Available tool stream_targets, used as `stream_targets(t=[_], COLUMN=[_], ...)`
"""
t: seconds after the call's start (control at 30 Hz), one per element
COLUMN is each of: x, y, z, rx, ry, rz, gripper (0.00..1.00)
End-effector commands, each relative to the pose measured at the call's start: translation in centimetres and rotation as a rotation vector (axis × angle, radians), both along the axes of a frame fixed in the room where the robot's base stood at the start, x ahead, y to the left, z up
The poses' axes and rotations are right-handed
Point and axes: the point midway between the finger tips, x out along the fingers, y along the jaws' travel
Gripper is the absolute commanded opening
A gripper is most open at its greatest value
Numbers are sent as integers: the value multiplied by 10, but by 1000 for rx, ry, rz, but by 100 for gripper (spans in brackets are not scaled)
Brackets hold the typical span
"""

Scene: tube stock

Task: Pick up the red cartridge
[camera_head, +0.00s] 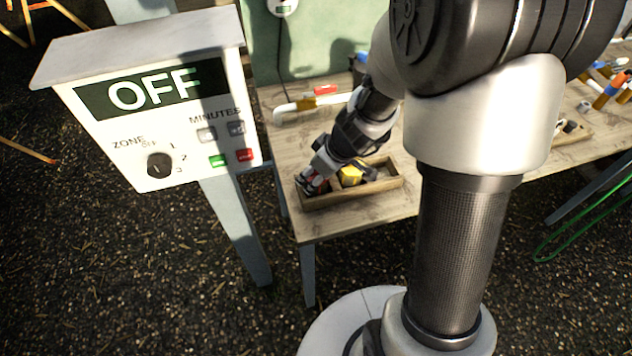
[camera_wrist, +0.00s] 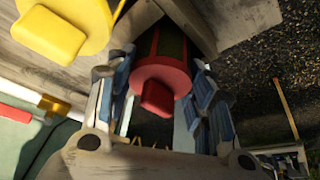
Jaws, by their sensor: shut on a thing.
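The red cartridge (camera_wrist: 160,85) is between my gripper's fingers in the wrist view, its red cap facing the camera and a dark body behind. My gripper (camera_wrist: 158,105) is shut on it, one blue-lined finger on each side. In the head view, my gripper (camera_head: 313,180) is at the left end of a wooden box (camera_head: 352,191) on the table. Only a little red shows there between the fingers, so I cannot tell whether the cartridge still touches the box floor.
A yellow cartridge (camera_head: 350,175) sits beside it in the same box, with a grey piece (camera_head: 370,173) to its right. A white control box reading OFF (camera_head: 150,110) stands left of the table (camera_head: 290,150). Pipes and a red-ended part (camera_head: 325,90) lie behind.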

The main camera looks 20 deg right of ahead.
Motion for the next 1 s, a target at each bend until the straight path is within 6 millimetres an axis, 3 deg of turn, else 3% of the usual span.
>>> stream_targets(t=[0.33, 0.53, 0.77, 1.0], x=[0, 1, 1, 1], y=[0, 0, 0, 0], z=[1, 17, 61, 123], rx=[0, 0, -1, -1], ry=[0, -2, -3, -6], rz=[0, 1, 1, 2], gripper=[24, 24, 24, 24])
